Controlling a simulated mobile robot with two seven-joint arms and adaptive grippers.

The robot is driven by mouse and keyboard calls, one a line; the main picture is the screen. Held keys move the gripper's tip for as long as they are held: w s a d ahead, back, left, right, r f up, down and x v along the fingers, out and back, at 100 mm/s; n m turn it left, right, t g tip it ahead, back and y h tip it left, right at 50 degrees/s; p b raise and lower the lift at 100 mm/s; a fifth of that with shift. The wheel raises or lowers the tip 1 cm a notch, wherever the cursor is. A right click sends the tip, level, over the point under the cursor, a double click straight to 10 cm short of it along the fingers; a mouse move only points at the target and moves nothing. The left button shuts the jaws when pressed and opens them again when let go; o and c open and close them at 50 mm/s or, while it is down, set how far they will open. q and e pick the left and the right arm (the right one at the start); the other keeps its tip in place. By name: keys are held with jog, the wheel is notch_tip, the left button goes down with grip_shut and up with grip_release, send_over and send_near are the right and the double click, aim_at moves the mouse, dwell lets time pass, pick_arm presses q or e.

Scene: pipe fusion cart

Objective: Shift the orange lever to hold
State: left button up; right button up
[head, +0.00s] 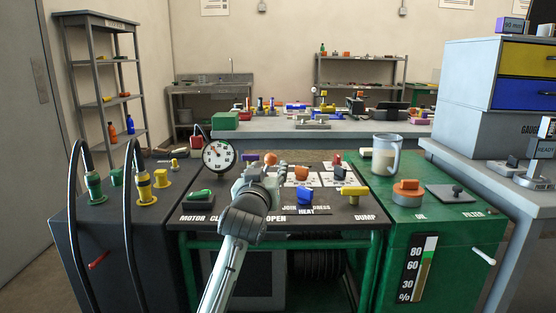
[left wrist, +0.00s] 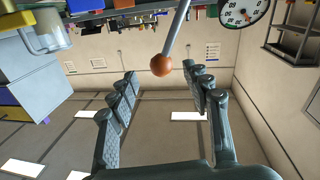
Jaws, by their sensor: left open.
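The orange ball knob (head: 270,158) of a lever shows just beyond my left gripper on the dark control panel (head: 331,212). In the left wrist view, the orange ball (left wrist: 161,65) sits on a grey rod, at the mouth between the spread fingertips. My left gripper (head: 264,175) is open and holds nothing; I cannot tell whether a finger touches the ball. The gripper and forearm hide the lever's base and part of the labels, with "OPEN" partly covered. My right gripper is not in view.
A pressure gauge (head: 219,155) stands close left of the gripper. A green switch (head: 200,195), an orange knob (head: 302,173), a blue knob (head: 305,196) and a yellow handle (head: 354,191) crowd the panel. Black hoses (head: 128,211) arch at left; a clear jug (head: 385,155) stands right.

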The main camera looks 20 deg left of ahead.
aim_at(270, 163)
pick_arm(q)
jog(key=w, duration=0.3)
jog(key=w+a, duration=0.1)
jog(key=w, duration=0.1)
jog(key=shift+w, duration=0.55)
jog(key=shift+f, duration=0.1)
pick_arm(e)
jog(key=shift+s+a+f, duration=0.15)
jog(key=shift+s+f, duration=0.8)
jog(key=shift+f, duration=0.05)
pick_arm(q)
grip_shut()
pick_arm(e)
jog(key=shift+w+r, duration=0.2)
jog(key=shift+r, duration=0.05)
